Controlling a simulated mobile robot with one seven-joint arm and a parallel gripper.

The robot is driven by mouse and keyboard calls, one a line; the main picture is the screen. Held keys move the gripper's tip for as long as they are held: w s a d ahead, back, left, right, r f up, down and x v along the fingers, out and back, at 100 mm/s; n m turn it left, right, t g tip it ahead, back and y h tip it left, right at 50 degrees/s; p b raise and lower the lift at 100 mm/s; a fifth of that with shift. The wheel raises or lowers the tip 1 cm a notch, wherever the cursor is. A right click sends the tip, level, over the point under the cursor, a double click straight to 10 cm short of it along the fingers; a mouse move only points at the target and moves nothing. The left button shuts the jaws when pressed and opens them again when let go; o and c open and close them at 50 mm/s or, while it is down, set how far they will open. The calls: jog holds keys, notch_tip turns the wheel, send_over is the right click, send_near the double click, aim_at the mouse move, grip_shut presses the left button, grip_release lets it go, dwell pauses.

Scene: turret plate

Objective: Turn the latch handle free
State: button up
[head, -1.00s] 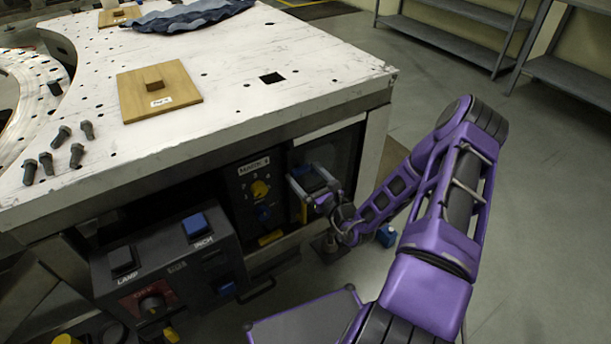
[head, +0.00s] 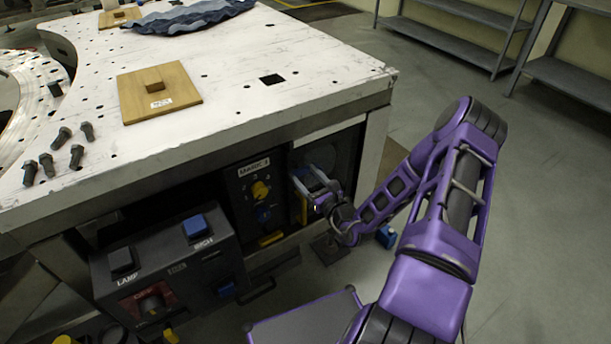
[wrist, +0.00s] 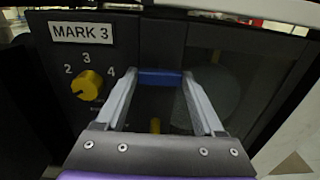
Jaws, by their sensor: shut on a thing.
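The latch handle shows in the wrist view as a blue bar (wrist: 160,77) lying level between my two fingertips, in front of a dark panel. My gripper (head: 308,180) is at the recessed front under the white table, just right of the knob panel, and it also shows in the wrist view (wrist: 160,82). Its fingers are shut on the blue bar, one at each end. In the head view the fingers hide most of the handle.
The MARK 3 panel with a yellow knob (head: 260,189) is close left of my gripper. A dark control box (head: 165,265) with blue and black buttons juts out further left. The white table top (head: 225,100) overhangs above. Open floor lies to the right.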

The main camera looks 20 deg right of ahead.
jog(key=shift+m, duration=0.3)
jog(key=m+p, duration=0.2)
jog(key=shift+r+m, duration=0.15)
jog(key=shift+m, duration=0.25)
jog(key=m+p, duration=0.3)
jog(key=m, duration=0.2)
jog(key=shift+m, duration=0.3)
jog(key=m+p, duration=0.1)
jog(key=m, duration=0.3)
jog(key=shift+d, duration=0.1)
jog(key=m, duration=0.3)
jog(key=m+p, duration=0.1)
jog(key=shift+f+m, duration=0.25)
jog(key=shift+m, duration=0.05)
jog(key=o, duration=1.4)
